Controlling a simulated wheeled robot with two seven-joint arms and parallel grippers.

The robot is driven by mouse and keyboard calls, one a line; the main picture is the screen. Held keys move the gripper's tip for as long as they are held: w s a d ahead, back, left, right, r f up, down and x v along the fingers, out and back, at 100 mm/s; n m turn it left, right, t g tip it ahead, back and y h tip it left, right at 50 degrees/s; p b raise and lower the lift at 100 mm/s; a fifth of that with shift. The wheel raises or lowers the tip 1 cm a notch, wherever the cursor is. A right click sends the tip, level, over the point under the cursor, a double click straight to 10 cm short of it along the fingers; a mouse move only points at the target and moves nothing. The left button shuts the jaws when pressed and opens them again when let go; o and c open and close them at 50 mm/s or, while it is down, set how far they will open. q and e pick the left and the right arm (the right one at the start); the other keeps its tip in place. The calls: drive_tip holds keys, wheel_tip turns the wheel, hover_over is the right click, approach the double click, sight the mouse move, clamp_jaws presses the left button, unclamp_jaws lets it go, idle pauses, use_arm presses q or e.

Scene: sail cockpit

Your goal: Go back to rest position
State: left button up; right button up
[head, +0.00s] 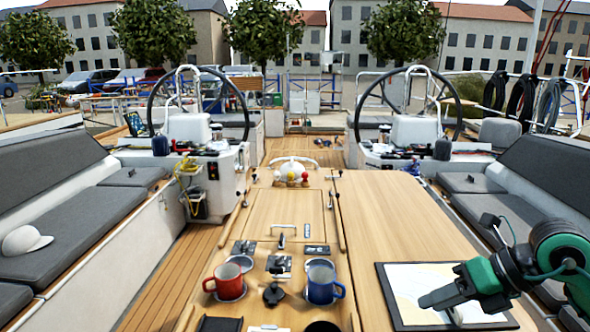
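My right gripper (440,297) comes in from the right on its green and black arm, above an open chart or book (411,290) on the right part of the wooden cockpit table (395,222). It shows side-on as one dark grey block, so I cannot tell whether its fingers are open or shut. I see nothing hanging from it. My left gripper and arm are not in the view.
A red mug (226,281) and a blue mug (322,284) stand on the table's near part. Grey-cushioned benches (60,215) flank the cockpit; a white cap (24,240) lies on the left one. Two steering wheels (200,104) stand farther back. The table's right half is largely clear.

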drive_tip(key=s+a+r+m+t+y, duration=0.2)
drive_tip(key=a+r+y, duration=0.3)
drive_tip(key=a+y, duration=0.6)
drive_tip(key=w+d+f+m+t+h, duration=0.35)
drive_tip(key=m+t+h, duration=0.35)
drive_tip(key=m, duration=0.5)
drive_tip(key=w+d+f+m+t+h, duration=0.2)
drive_tip(key=d+m+t+h, duration=0.3)
drive_tip(key=m+t, duration=0.5)
drive_tip(key=s+d+f+m+g+h, duration=0.1)
drive_tip(key=d+f+m+g+h, duration=0.1)
drive_tip(key=f+m+g+h, duration=0.25)
drive_tip(key=s+d+f+m+g+h, duration=0.1)
drive_tip(key=d+f+m+h, duration=0.15)
drive_tip(key=f+m, duration=0.4)
drive_tip(key=s+a+f+m+g, duration=0.1)
drive_tip(key=s+a+f+g, duration=0.2)
drive_tip(key=s+f+g, duration=0.6)
drive_tip(key=s+a+f+g, duration=0.3)
drive_tip(key=s+f+g, duration=0.2)
drive_tip(key=s+f, duration=0.75)
wheel_tip(320, 180, down, 32)
drive_tip(key=g, duration=0.2)
drive_tip(key=s+d+f+b, duration=0.1)
drive_tip(key=s+d+f, duration=0.2)
drive_tip(key=s+f, duration=1.6)
wheel_tip(320, 180, down, 2)
drive_tip(key=shift+s+d+f+g+b, duration=0.1)
drive_tip(key=shift+s+d+g+b, duration=0.05)
drive_tip(key=shift+s+g+b, duration=0.2)
